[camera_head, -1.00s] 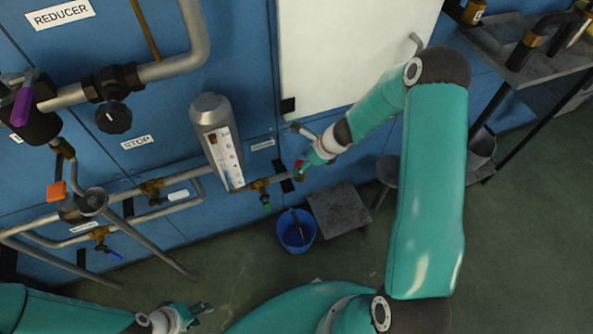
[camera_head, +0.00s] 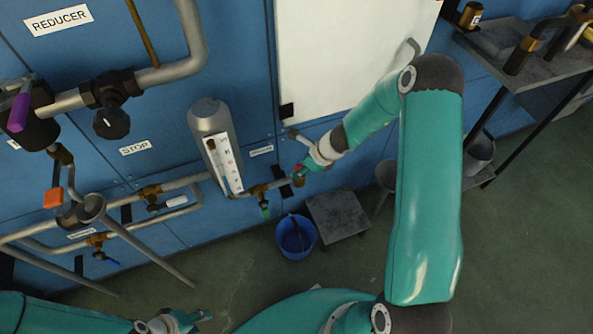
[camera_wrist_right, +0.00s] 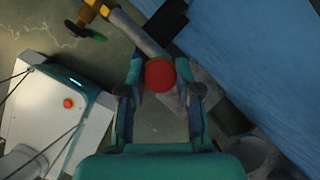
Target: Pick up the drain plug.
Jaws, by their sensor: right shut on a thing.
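The drain plug (camera_wrist_right: 160,75) shows as a round red cap between the fingers of my right gripper in the right wrist view. My right gripper (camera_head: 300,174) is shut on it, at the end of the short drain pipe (camera_head: 278,184) low on the blue wall. The pipe (camera_wrist_right: 138,34) runs up to the plug in the wrist view; whether the plug is still seated on it I cannot tell. My left gripper (camera_head: 193,318) hangs low at the bottom of the head view, away from the plug, and its finger opening is unclear.
A green-handled valve (camera_head: 265,209) sits beside the drain pipe, below a gauge cylinder (camera_head: 218,150). A blue bucket (camera_head: 295,237) and a grey step (camera_head: 337,216) stand on the floor below. A shelf (camera_head: 540,65) with parts stands at the right.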

